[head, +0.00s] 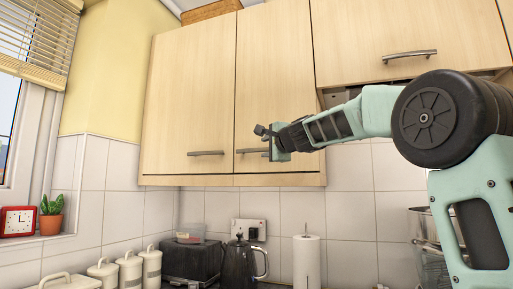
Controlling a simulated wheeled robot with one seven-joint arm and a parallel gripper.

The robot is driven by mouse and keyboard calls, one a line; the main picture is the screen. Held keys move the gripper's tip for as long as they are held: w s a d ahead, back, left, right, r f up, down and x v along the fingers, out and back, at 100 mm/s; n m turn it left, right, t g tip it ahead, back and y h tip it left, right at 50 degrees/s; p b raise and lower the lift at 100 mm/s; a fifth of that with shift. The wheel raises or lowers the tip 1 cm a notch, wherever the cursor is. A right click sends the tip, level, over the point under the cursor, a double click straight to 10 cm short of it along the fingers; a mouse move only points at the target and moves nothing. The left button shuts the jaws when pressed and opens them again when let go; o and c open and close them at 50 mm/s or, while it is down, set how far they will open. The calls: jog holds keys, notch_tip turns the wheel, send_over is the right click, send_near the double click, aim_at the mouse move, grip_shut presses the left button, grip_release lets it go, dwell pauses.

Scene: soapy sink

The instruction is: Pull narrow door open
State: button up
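The narrow door (275,85) is the pale wood cupboard door in the middle of the wall units, between a wider door on the left and a flap-like door on the right. It looks shut, flush with the door to its left. Its metal bar handle (250,151) lies level near the bottom edge. My gripper (268,143) is in front of this door at the handle's right end and covers that end. I cannot tell whether the fingers touch or surround the handle, or whether they are open.
The wider left door (188,95) has its own handle (206,153). The right door (408,35) sits higher, behind my arm. Below are a dark kettle (240,262), a paper roll (306,264) and white canisters (129,270). The wall between cupboards and counter is mostly clear.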

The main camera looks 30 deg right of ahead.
aim_at(257, 150)
jog(key=w, duration=0.2)
jog(key=w+p, duration=0.1)
jog(key=w, duration=0.1)
jog(key=w+p, duration=0.1)
jog(key=w, duration=0.1)
jog(key=shift+w+d+r, duration=0.15)
jog(key=shift+w+d, duration=0.05)
jog(key=shift+d, duration=0.15)
jog(key=shift+w+d+p, duration=0.1)
jog(key=shift+w+p, duration=0.3)
jog(key=shift+w, duration=0.4)
jog(key=shift+f, duration=0.2)
grip_shut()
